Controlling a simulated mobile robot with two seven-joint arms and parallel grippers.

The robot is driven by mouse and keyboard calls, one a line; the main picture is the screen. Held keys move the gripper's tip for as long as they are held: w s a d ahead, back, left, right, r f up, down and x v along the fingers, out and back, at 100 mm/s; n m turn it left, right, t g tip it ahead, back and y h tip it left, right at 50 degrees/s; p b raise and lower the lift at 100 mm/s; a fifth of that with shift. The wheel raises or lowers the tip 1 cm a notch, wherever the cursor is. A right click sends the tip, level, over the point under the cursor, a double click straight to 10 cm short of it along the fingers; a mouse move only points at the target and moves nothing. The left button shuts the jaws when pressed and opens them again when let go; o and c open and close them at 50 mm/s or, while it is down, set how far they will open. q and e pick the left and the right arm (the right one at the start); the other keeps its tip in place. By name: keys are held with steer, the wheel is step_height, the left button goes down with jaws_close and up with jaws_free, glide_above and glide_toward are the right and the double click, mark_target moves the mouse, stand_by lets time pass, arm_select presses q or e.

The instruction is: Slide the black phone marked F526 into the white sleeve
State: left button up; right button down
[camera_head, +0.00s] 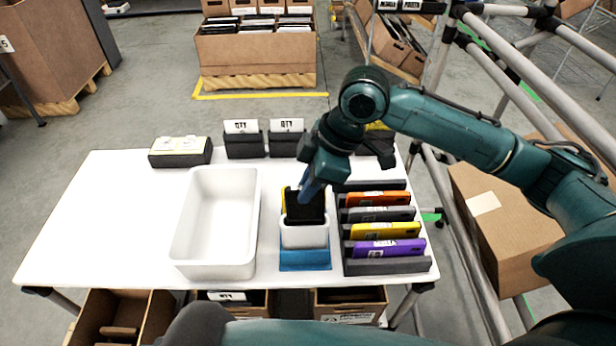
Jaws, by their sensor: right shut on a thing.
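The black phone (305,209) stands upright at the white sleeve (304,237), its lower part inside or behind the sleeve's front wall; how deep it sits cannot be told. The sleeve stands on a blue base (305,259) on the white table. My right gripper (309,190) comes from above and is shut on the phone's upper edge. The mark on the phone is not readable. A bit of yellow shows at the left behind the phone. My left gripper is not in view.
A white bin (214,266) stands left of the sleeve. A dark rack (388,267) with orange, grey, yellow and purple cases stands close at its right. Card holders (244,143) line the back edge. The table's left part (100,220) is clear.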

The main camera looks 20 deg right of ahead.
mark_target(308, 207)
step_height(308, 207, down, 6)
steer(key=shift+r+b, duration=0.25)
steer(key=shift+b, duration=0.55)
steer(key=shift+f, duration=0.25)
stand_by(0.8)
steer(key=c, duration=1.3)
jaws_free()
steer(key=shift+c, duration=0.2)
step_height(308, 207, up, 9)
steer(key=shift+r+p, duration=0.1)
steer(key=shift+p, duration=0.65)
steer(key=shift+r, duration=0.4)
